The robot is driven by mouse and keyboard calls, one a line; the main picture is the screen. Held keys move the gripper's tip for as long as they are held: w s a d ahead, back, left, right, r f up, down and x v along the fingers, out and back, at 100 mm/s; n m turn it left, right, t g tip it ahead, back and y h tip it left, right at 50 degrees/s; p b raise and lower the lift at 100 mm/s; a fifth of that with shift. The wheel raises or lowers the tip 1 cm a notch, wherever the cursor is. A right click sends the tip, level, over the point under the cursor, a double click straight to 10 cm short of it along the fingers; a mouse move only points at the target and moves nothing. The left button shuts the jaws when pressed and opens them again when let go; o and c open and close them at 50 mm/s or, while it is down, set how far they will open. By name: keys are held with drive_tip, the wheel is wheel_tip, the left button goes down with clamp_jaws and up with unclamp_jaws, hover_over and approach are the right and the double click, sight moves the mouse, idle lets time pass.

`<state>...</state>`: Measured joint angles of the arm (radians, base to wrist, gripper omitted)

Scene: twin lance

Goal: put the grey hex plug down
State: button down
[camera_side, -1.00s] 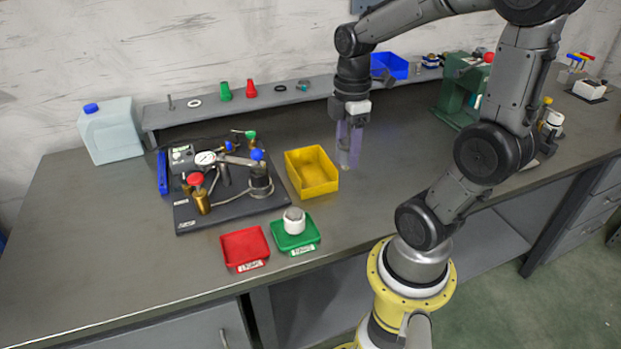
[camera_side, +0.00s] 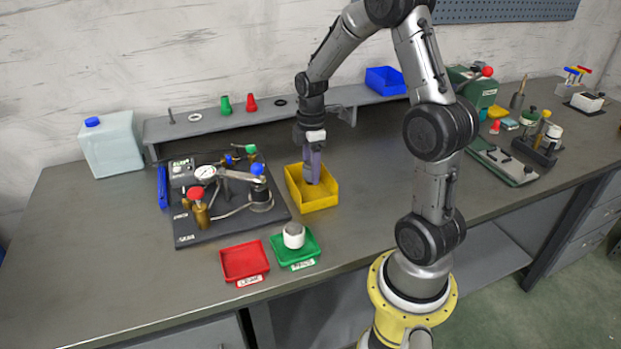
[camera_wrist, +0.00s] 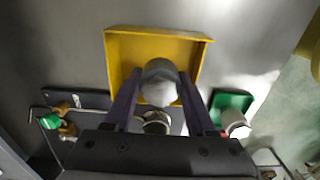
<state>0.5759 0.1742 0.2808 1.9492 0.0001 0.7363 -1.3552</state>
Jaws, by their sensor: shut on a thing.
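The grey hex plug (camera_wrist: 160,82) is between the two fingers of my gripper (camera_wrist: 158,95) in the wrist view. My gripper is shut on it. In the side view my gripper (camera_side: 312,178) points down over the yellow bin (camera_side: 320,206), with its fingertips at or inside the opening. The plug itself is hard to make out there. In the wrist view the yellow bin (camera_wrist: 120,60) lies behind and around the plug. I cannot tell whether the plug touches the bin floor.
A green tray (camera_side: 302,258) holding a white, grey-topped part (camera_side: 294,235) and an empty red tray (camera_side: 245,262) stand in front of the bin. A black plate with a gauge rig (camera_side: 205,172) is to the left. A shelf (camera_side: 215,127) runs behind. Bare bench lies right of the bin.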

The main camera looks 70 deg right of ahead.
sight(310, 178)
drive_tip(key=shift+w+d+f, duration=0.1)
drive_tip(key=shift+w+f, duration=0.1)
drive_tip(key=shift+f, duration=1.55)
drive_tip(key=shift+f, duration=0.15)
drive_tip(key=shift+c, duration=1.1)
unclamp_jaws()
